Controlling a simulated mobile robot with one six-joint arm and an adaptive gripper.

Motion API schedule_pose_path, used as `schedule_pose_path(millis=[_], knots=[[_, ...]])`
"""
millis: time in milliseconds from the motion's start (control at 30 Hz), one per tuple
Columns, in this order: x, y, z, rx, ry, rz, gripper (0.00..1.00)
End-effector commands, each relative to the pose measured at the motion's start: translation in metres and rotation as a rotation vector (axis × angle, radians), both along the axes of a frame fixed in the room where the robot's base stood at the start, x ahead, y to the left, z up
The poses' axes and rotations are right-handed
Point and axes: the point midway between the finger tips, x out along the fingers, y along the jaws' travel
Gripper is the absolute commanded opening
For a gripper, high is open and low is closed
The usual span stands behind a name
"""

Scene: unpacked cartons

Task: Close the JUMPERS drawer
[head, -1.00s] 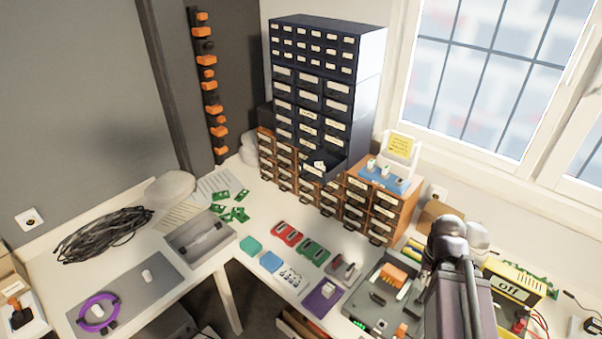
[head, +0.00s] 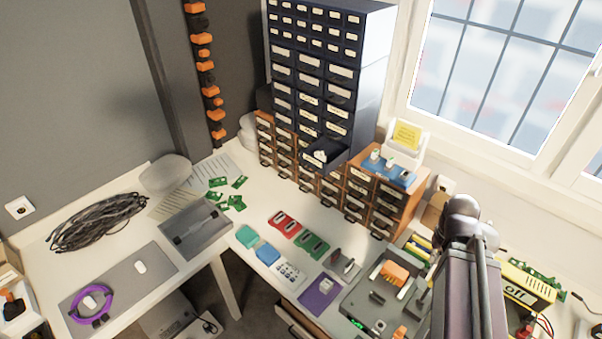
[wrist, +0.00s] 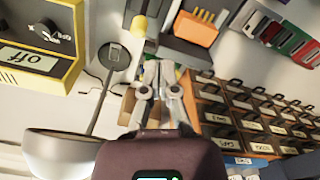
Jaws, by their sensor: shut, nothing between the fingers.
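One dark drawer (head: 325,154) is pulled out of the bottom right of the tall dark drawer cabinet (head: 372,72). Small pale items lie in it. Its label is too small to read, so I cannot tell whether it is the JUMPERS drawer. My gripper (wrist: 159,72) shows in the wrist view, shut and empty, apart from the drawers. In the head view my arm stands at the lower right and the gripper itself is hidden. The pulled-out drawer is not clearly visible in the wrist view.
A wooden drawer cabinet (head: 404,192) stands on the bench, with a blue tray (head: 389,171) on top. It also shows in the wrist view (wrist: 205,88). A yellow device (wrist: 40,45) and a grey lamp (wrist: 62,146) are left there. Boards and cases cover the bench front.

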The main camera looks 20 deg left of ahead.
Motion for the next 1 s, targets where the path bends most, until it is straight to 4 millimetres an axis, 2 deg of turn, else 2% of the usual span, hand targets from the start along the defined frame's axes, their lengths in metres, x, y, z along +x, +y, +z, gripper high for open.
schedule_pose_path(millis=[267, 467, 767, 1000], knots=[[0.005, 0.006, -0.003, -0.028, -0.004, 0.054, 0.0], [0.02, 0.023, -0.009, -0.113, -0.013, 0.213, 0.0], [0.052, 0.073, -0.017, -0.334, -0.02, 0.621, 0.0], [0.075, 0.125, -0.016, -0.532, -0.008, 0.96, 0.0]])
